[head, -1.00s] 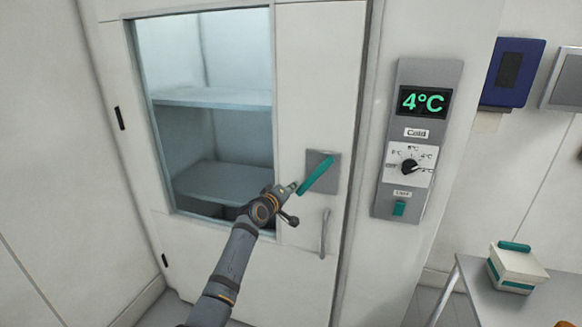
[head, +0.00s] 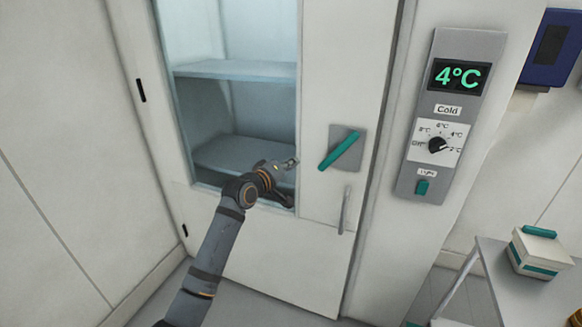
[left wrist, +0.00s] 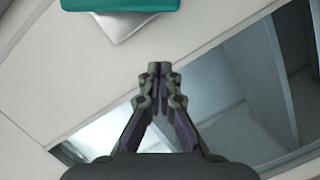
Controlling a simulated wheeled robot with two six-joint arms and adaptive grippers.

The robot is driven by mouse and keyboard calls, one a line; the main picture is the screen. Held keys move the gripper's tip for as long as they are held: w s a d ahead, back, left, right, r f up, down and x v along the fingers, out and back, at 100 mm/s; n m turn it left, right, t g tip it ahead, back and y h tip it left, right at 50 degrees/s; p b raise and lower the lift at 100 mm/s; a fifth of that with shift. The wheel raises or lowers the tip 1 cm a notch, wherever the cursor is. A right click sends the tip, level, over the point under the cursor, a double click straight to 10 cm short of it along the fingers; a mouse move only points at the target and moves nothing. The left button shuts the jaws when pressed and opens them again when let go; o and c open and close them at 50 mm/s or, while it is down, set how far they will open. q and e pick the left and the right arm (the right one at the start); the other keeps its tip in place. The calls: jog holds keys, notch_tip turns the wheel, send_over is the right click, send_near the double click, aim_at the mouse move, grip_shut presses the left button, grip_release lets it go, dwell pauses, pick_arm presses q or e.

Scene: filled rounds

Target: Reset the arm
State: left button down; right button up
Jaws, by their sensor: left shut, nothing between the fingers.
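My left gripper (head: 291,162) is in front of the cold cabinet door (head: 325,105), near the lower right part of its window. It is left of the teal door lever (head: 341,150) and apart from it. In the left wrist view its fingertips (left wrist: 158,68) meet with nothing between them. The teal lever (left wrist: 120,5) shows at the top of that view, away from the fingertips. The lever is tilted on its grey plate. My right gripper is not in view.
The door is closed, with a metal handle (head: 345,210) below the lever. A control panel (head: 442,115) right of it reads 4°C. A table (head: 500,275) with a white and teal box (head: 540,250) stands at the lower right. Shelves show behind the window.

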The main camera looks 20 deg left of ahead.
pick_arm(q)
jog(key=s+a+f+m+g+y, duration=0.1)
jog(key=s+a+f+g, duration=0.1)
jog(key=f, duration=1.1)
jog(key=s+a+f+g+y, duration=0.2)
jog(key=f, duration=1.2)
jog(key=s+a+f+m+g+y, duration=0.1)
jog(key=s+f+g, duration=0.1)
jog(key=s+f, duration=0.55)
jog(key=s+a+f+m+g, duration=0.15)
jog(key=s+f, duration=0.35)
jog(key=f, duration=0.6)
jog(key=s+f+m+g, duration=0.2)
jog(key=s+f+g, duration=0.2)
jog(key=s+f, duration=1.2)
jog(key=s+f+m+g, duration=0.1)
jog(key=s+f, duration=0.1)
jog(key=s, duration=0.7)
jog(key=s+d+f+m+g, duration=0.1)
jog(key=s+f, duration=0.2)
jog(key=s, duration=0.7)
jog(key=s+f+m+g, duration=0.1)
jog(key=s+f+m, duration=0.1)
jog(key=s, duration=0.7)
jog(key=shift+s+d+f+y, duration=0.15)
jog(key=shift+d+f+y, duration=0.1)
jog(key=shift+d+y, duration=0.15)
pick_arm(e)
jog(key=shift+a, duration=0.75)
